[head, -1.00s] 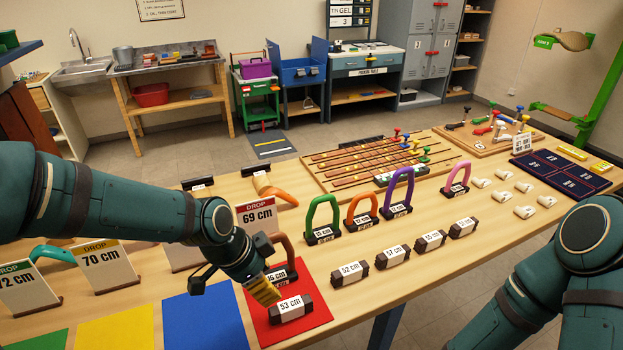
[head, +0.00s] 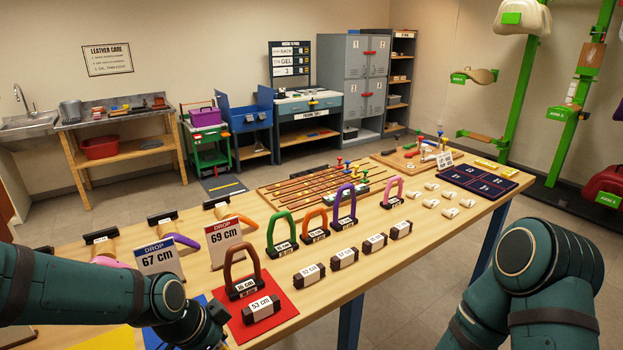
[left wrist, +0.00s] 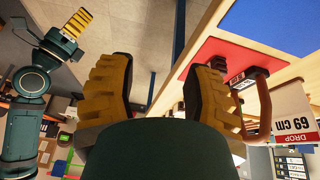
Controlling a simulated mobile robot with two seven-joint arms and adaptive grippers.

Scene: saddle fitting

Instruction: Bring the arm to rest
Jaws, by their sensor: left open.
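My left arm (head: 90,296) comes in low at the left of the head view, bent down at its wrist. My left gripper (head: 205,322) is beside the near left edge of the red mat (head: 285,318), low in the picture. In the left wrist view its two yellow-padded fingers stand apart with nothing between them (left wrist: 155,75). My right arm (head: 545,270) is at the lower right of the head view, its gripper outside that picture. In the left wrist view my right gripper (left wrist: 76,27) shows as a yellow pad; its opening is unclear.
The brown arch (head: 243,270) and 53 cm block (head: 262,309) are on the red mat. The DROP 69 cm sign (head: 224,240) stands behind. Coloured arches and more blocks (head: 344,257) line the table (head: 400,254). Floor (head: 410,325) is clear before the table.

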